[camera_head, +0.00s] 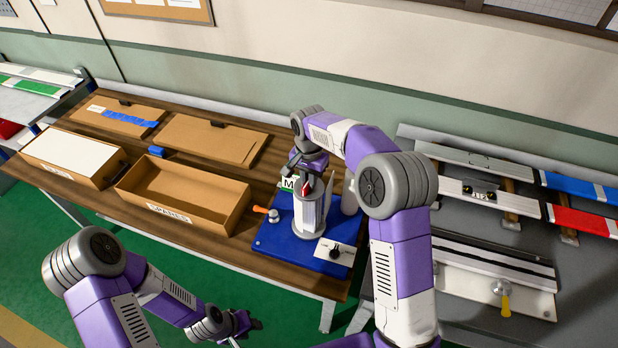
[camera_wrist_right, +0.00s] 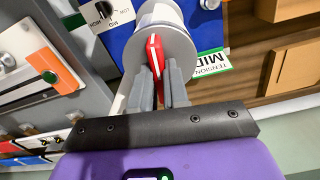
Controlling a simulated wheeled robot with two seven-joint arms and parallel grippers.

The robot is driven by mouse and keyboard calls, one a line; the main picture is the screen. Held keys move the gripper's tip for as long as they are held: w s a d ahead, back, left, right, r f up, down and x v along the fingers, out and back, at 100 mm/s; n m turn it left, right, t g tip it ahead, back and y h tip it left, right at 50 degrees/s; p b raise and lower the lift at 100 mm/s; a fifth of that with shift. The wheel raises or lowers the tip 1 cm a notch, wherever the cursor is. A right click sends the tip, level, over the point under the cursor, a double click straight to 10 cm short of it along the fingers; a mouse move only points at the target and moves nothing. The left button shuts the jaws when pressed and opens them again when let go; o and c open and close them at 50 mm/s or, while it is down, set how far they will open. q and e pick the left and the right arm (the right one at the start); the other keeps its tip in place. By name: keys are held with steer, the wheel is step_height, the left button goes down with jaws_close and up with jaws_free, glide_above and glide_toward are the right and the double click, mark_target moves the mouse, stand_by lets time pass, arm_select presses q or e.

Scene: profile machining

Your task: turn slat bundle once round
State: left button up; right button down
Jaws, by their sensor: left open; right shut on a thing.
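My left gripper (camera_head: 243,324) is open and empty, low in front of the table. The fingers partly hide the bundle.
An orange-handled lever (camera_head: 262,209), a knob panel (camera_head: 334,252) and a grey post (camera_head: 350,195) are close to the bundle. An open spares box (camera_head: 185,190) stands to the left. A grey bench (camera_head: 470,330) with coloured profiles is on the right.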

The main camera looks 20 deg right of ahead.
steer(key=m, duration=0.2)
steer(key=m+p, duration=0.1)
steer(key=m, duration=0.3)
steer(key=shift+s+f, duration=0.2)
steer(key=shift+f, duration=0.05)
steer(key=m+p, duration=0.2)
steer(key=m, duration=0.4)
stand_by(0.5)
steer(key=c, duration=1.1)
jaws_free()
steer(key=shift+c, duration=0.2)
steer(key=shift+w, duration=0.2)
steer(key=shift+r, duration=3.8)
